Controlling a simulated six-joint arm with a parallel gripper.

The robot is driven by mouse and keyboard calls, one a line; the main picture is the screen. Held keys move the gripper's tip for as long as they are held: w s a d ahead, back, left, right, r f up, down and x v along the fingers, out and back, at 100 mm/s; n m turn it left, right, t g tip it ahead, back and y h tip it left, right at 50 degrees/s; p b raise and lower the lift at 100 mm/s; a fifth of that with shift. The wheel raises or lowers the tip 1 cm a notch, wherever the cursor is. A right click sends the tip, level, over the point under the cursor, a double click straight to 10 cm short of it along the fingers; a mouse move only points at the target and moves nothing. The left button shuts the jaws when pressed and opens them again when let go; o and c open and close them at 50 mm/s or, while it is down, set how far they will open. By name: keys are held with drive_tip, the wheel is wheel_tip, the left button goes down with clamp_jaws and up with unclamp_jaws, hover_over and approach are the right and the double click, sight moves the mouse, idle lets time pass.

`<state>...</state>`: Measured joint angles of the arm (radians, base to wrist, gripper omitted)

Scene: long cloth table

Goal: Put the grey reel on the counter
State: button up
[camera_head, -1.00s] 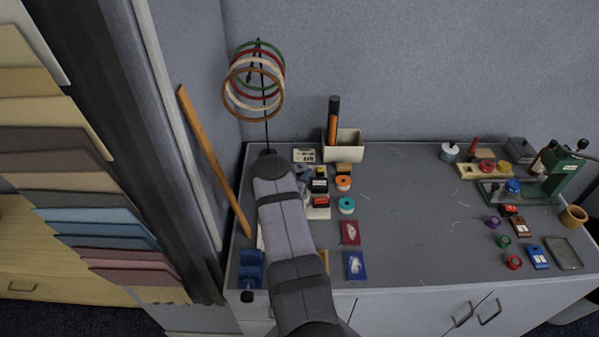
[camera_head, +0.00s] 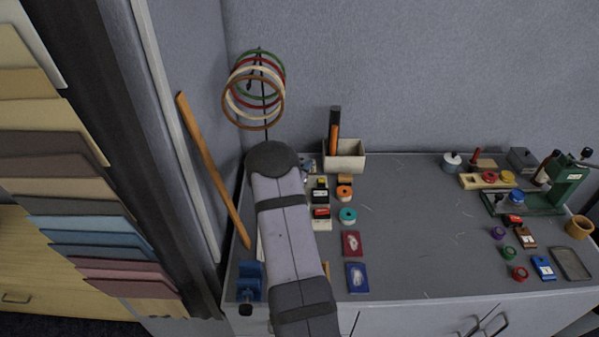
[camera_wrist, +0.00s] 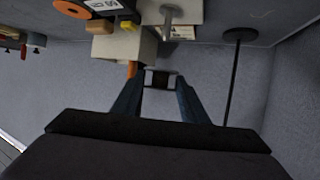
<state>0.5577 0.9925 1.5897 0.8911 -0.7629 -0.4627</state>
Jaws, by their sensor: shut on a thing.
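My gripper (camera_wrist: 159,84) shows in the wrist view, its two fingers shut on a small dark-centred thing with paler sides, which looks like the grey reel (camera_wrist: 160,81). The reel is held at the fingertips, apart from the worktop as far as I can tell. The counter, a grey worktop (camera_head: 410,220), stretches to the right in the head view. In that view my own arm hides the gripper and the reel.
A cream box (camera_head: 345,162) holding upright sticks stands at the back; it also shows in the wrist view (camera_wrist: 125,47). Coloured rings (camera_head: 253,90) hang at the back left. An orange reel (camera_head: 344,193) and a teal reel (camera_head: 348,215) stand right of my arm. The worktop's middle is clear.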

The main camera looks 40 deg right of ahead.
drive_tip(key=shift+r, duration=0.6)
drive_tip(key=s+d+r+m+g+h, duration=0.15)
drive_tip(key=s+d+m+g, duration=0.25)
drive_tip(key=s+d, duration=1.2)
drive_tip(key=s+d+r+b, duration=0.1)
drive_tip(key=s+d, duration=0.1)
drive_tip(key=s, duration=1.1)
drive_tip(key=s+d+r+b, duration=0.1)
drive_tip(key=s+d+r, duration=0.1)
drive_tip(key=s, duration=1.2)
drive_tip(key=w+a+f+n+t+y, duration=0.4)
drive_tip(key=w+a+n+t+y, duration=0.4)
drive_tip(key=w+a+n+t, duration=0.5)
drive_tip(key=w+a+f+n+y, duration=0.1)
drive_tip(key=w+a+n+y, duration=0.1)
drive_tip(key=a, duration=0.6)
drive_tip(key=w+a+f+n+y, duration=0.1)
drive_tip(key=w+a+y, duration=0.3)
drive_tip(key=a, duration=0.5)
drive_tip(key=shift+w+a+n, duration=0.3)
drive_tip(key=shift+w+n, duration=0.25)
drive_tip(key=shift+n, duration=0.25)
